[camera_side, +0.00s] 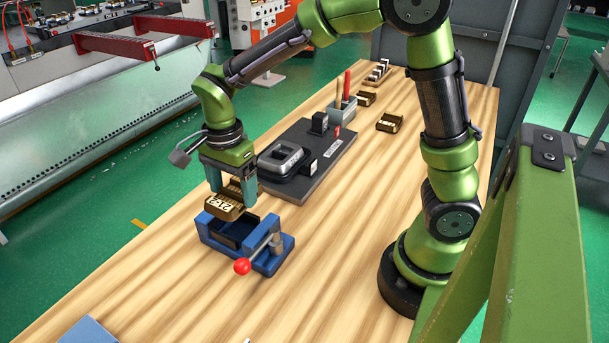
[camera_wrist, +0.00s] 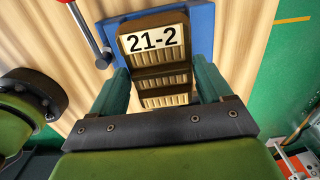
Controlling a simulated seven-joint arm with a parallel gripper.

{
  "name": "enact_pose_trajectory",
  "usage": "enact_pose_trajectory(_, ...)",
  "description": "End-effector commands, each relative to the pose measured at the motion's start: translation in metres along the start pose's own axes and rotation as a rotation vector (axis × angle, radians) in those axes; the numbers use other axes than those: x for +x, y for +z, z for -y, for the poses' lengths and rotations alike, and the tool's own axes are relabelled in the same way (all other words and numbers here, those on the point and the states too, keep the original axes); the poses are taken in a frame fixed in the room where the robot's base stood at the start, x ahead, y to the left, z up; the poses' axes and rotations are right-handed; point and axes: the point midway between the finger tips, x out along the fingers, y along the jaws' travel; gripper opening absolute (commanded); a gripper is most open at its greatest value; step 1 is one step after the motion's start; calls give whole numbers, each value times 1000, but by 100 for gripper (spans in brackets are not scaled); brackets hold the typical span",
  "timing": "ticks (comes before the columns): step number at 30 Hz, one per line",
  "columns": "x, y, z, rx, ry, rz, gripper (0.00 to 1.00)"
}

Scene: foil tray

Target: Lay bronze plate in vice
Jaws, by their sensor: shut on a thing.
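The bronze plate (camera_side: 225,206) is a brown stepped block with a pale label reading 21-2. My gripper (camera_side: 232,183) is shut on it and holds it over the blue vice (camera_side: 270,260), at the vice's far-left part. In the wrist view the plate (camera_wrist: 152,60) sits between the two teal fingers of my gripper (camera_wrist: 163,92), label towards the top. The blue vice (camera_wrist: 201,28) shows behind it, with its red-knobbed handle at upper left. The plate hides part of the vice's opening, so I cannot tell whether they touch.
A dark fixture board (camera_side: 318,180) with a black block lies behind the vice. Two more brown stepped pieces (camera_side: 389,122) (camera_side: 366,98) and a grey holder (camera_side: 342,110) with red-handled tools stand farther back. The red-knobbed handle (camera_side: 242,266) sticks out in front. A blue object (camera_side: 88,330) lies at the front edge.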

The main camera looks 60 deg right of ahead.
Motion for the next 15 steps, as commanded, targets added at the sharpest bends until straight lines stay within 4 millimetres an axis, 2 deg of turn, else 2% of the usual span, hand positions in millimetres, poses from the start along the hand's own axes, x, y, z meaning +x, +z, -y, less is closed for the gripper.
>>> enact_pose_trajectory(15, 37, 0, 0, -1, -1, 0, 25)
